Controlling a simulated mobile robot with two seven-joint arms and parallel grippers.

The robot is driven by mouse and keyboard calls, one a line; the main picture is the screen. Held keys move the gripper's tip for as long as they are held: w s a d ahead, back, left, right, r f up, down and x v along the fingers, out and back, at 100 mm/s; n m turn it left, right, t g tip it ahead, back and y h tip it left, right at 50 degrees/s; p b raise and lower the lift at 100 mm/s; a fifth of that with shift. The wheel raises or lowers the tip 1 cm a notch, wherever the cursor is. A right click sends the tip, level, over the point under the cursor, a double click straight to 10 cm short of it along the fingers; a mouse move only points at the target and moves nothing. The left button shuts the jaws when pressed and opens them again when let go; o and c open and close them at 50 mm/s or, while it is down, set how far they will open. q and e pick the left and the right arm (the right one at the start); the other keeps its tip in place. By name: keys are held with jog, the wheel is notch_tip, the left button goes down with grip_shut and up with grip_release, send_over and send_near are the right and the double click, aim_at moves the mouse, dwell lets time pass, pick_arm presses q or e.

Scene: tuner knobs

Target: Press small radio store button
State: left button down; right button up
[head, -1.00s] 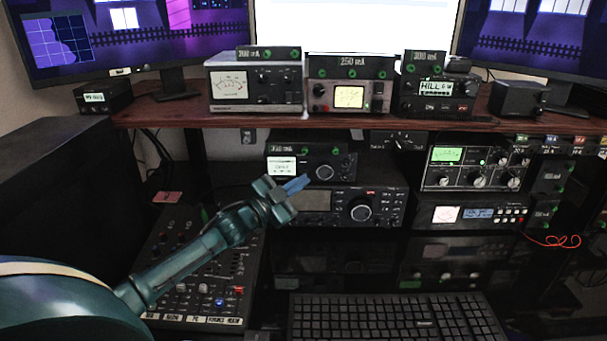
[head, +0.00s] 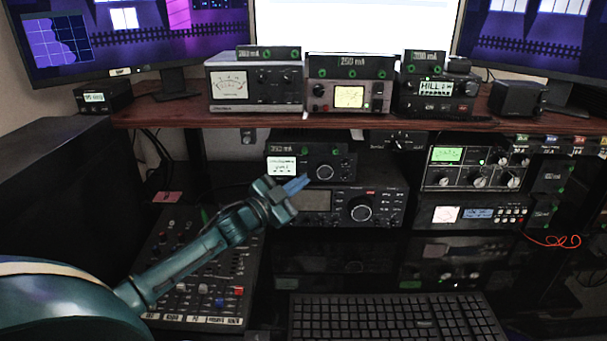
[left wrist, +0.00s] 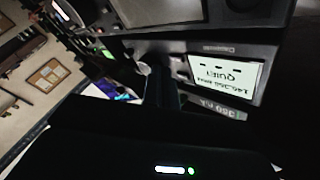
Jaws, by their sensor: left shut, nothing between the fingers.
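The small radio (head: 342,160) sits on top of a larger black radio, below the wooden shelf. It has a lit white screen (head: 282,167) at its left and a round knob (head: 325,172) at its right. My left gripper (head: 298,185) is shut and empty, its blue fingertips just below the screen in the head view. In the left wrist view the screen (left wrist: 228,72) is upside down and reads QUIET, with the dark fingers (left wrist: 162,88) beside it. I cannot tell whether the fingertips touch the front. The store button cannot be made out. My right gripper is not in view.
The larger radio (head: 385,205) with a big tuning knob stands underneath. A mixer panel (head: 195,285) lies under my left arm, and a keyboard (head: 390,318) lies in front. Several meters and radios line the wooden shelf (head: 200,118) above. More units stand at right.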

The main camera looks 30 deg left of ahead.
pick_arm(q)
jog(key=shift+a, duration=0.1)
jog(key=shift+w+a, duration=0.15)
jog(key=shift+w, duration=0.2)
jog(key=shift+w+a, duration=0.2)
jog(key=shift+w, duration=0.1)
dwell(0.7)
jog(key=shift+s+d, duration=0.1)
jog(key=shift+s+d+p, duration=0.35)
jog(key=shift+s+p, duration=0.1)
jog(key=shift+s, duration=0.1)
jog(key=s+d+p, duration=0.1)
jog(key=s+p, duration=0.1)
jog(key=s, duration=0.1)
jog(key=s+d+p, duration=0.1)
jog(key=shift+s+d, duration=0.15)
jog(key=shift+d, duration=0.15)
